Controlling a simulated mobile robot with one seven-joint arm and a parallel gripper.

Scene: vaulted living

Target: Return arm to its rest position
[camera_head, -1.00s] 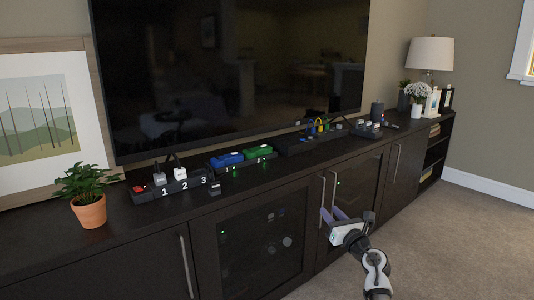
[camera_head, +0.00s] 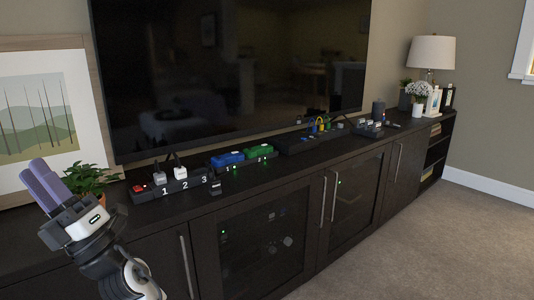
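My gripper (camera_head: 46,186) is at the lower left of the head view, raised in front of the left end of the dark cabinet. Its two purple fingers point up and to the left and lie close together, with nothing seen between them. Whether they fully touch is hard to tell from this angle. My arm comes up from the bottom edge below it.
The dark cabinet (camera_head: 150,240) carries a numbered power strip (camera_head: 172,187), blue and green blocks (camera_head: 228,158), a black device with cables (camera_head: 312,135) and a lamp (camera_head: 430,55). A large television (camera_head: 230,70) stands behind. Carpet (camera_head: 430,240) at the right is clear.

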